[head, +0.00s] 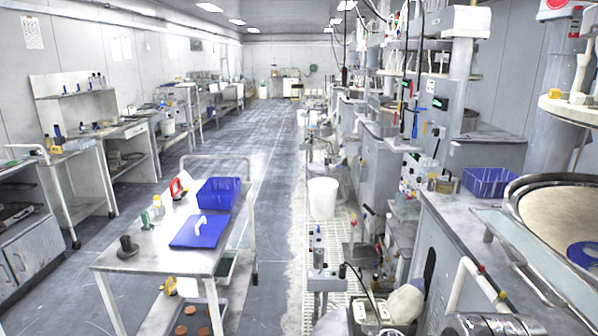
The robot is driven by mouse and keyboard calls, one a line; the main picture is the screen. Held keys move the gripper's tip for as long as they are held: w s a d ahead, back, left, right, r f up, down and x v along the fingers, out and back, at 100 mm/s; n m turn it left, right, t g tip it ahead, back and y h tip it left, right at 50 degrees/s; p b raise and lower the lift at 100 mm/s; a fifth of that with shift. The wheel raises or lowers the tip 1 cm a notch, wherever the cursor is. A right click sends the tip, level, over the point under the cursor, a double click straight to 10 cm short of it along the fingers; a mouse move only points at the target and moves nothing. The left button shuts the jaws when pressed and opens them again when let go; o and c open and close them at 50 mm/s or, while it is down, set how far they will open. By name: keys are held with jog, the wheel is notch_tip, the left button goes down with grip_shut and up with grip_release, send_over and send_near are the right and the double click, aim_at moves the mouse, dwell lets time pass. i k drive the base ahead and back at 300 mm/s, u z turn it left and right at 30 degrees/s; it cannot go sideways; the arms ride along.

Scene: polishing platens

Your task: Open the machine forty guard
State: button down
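Polishing machines line the right side, and I cannot read a label that tells which is machine forty. The nearest machine (440,250) has a round platen (555,212) with a dark raised rim. I cannot tell whether either belongs to a guard. Part of the machine is cut off by the right and bottom edges.
A white bucket (322,198) stands on the grating by the machines. The grey floor aisle (262,150) is clear beyond the cart. Benches line the left wall.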

aim_at(563, 303)
jog(key=u, duration=0.45)
jog(key=i, duration=0.8)
jog(key=u, duration=0.3)
